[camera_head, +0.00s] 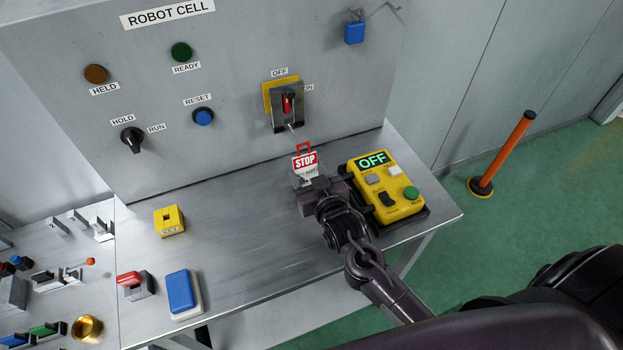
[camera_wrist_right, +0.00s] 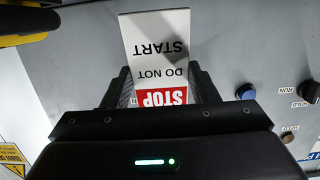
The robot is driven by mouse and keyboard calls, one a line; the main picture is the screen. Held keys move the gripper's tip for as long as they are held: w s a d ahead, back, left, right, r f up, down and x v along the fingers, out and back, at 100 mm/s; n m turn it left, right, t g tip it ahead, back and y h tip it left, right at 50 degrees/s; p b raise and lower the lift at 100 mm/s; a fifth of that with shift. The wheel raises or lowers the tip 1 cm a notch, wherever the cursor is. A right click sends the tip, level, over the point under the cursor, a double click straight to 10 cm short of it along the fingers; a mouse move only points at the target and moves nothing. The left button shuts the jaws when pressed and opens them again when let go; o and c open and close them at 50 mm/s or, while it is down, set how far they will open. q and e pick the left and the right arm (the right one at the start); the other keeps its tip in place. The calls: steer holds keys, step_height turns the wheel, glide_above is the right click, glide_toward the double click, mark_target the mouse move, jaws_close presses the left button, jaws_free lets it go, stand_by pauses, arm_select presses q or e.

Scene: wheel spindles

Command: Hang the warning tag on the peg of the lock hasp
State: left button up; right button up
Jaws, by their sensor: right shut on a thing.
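The warning tag (camera_head: 305,164) is a white card with a red STOP band and a red loop at its top. My right gripper (camera_head: 313,187) is shut on its lower part and holds it upright above the table. In the right wrist view the tag (camera_wrist_right: 158,55) shows upside down between the fingers (camera_wrist_right: 163,95). The lock hasp (camera_head: 291,127) is at the lower edge of the red-handled switch on the panel, just above and left of the tag's loop. The tag looks apart from it. The peg is too small to make out clearly. My left gripper is not in view.
A yellow control box (camera_head: 385,185) reading OFF stands just right of my right gripper. A blue padlock (camera_head: 354,32) hangs high on the panel (camera_head: 230,75). A yellow block (camera_head: 170,220), a red-topped block (camera_head: 135,284) and a blue-topped box (camera_head: 182,293) sit on the table's left.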

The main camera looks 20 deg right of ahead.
steer(key=shift+w+a+f+b, duration=0.1)
steer(key=shift+w+f+b, duration=0.1)
steer(key=shift+w+b, duration=0.8)
steer(key=shift+w+f+b, duration=0.25)
steer(key=shift+w+b, duration=0.15)
steer(key=shift+w, duration=1.1)
steer(key=shift+w+a+f+b, duration=0.1)
steer(key=shift+w+f+b, duration=0.1)
steer(key=shift+w+b, duration=0.8)
steer(key=shift+w+p, duration=0.25)
steer(key=shift+p, duration=0.05)
steer(key=o, duration=1)
steer(key=shift+o, duration=0.2)
steer(key=shift+s+d+f, duration=0.1)
steer(key=shift+s, duration=0.35)
steer(key=s, duration=0.2)
steer(key=s+r+b, duration=0.1)
steer(key=s, duration=0.1)
steer(key=s+b, duration=0.1)
steer(key=s, duration=0.1)
steer(key=shift+s+d+r, duration=0.1)
steer(key=shift+s+r, duration=0.2)
steer(key=shift+s, duration=0.1)
